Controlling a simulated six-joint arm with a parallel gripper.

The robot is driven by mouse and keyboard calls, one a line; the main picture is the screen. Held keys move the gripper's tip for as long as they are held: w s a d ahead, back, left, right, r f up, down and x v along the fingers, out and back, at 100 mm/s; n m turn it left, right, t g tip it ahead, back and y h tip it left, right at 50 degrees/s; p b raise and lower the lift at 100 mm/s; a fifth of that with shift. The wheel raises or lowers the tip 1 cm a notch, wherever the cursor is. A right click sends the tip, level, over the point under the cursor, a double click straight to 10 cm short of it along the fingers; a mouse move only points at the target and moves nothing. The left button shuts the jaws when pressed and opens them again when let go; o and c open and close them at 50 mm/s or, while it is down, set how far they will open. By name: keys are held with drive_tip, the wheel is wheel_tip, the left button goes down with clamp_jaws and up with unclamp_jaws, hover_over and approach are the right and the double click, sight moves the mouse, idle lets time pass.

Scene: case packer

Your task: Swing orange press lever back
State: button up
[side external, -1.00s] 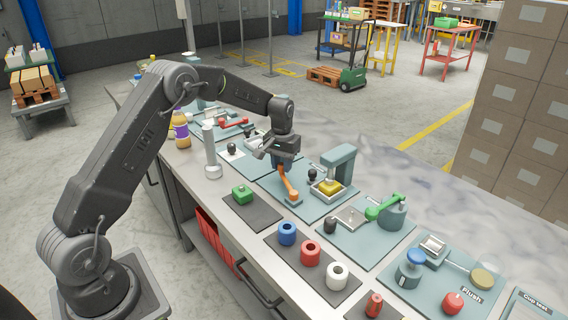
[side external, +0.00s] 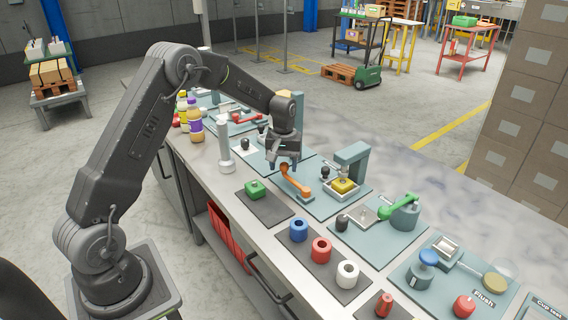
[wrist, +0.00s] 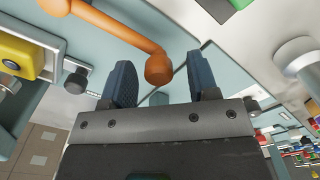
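My gripper (side external: 284,166) is over the lever's upper end, fingers pointing down. In the wrist view, the lever's rounded orange end (wrist: 158,70) shows in the gap between the two dark blue fingertips of my gripper (wrist: 162,80). The fingers are apart, with gaps on both sides of the lever end. I cannot tell whether the end lies at the same depth as the fingertips. A yellow block (side external: 344,186) sits in the tray under the press.
A green block (side external: 255,189) lies on a dark mat in front of the lever. A green-handled device (side external: 400,207) is to the right. Blue, red and white cups (side external: 321,250) are nearer the front edge.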

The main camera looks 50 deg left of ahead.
wheel_tip(320, 180, up, 14)
idle(0.7)
drive_tip(key=shift+f, duration=0.1)
drive_tip(key=s+d+r+m+t, duration=0.3)
drive_tip(key=s+d+r+m, duration=0.1)
drive_tip(key=s+d+r, duration=0.7)
drive_tip(key=s+d+f+m+t, duration=0.1)
drive_tip(key=s+d+f+m, duration=0.1)
drive_tip(key=s, duration=0.7)
drive_tip(key=s+d+f+m+t, duration=0.1)
drive_tip(key=s+d+f+m, duration=0.2)
drive_tip(key=s, duration=0.6)
drive_tip(key=shift+d+f+t, duration=0.15)
drive_tip(key=shift+d+t, duration=0.15)
drive_tip(key=shift+d, duration=0.4)
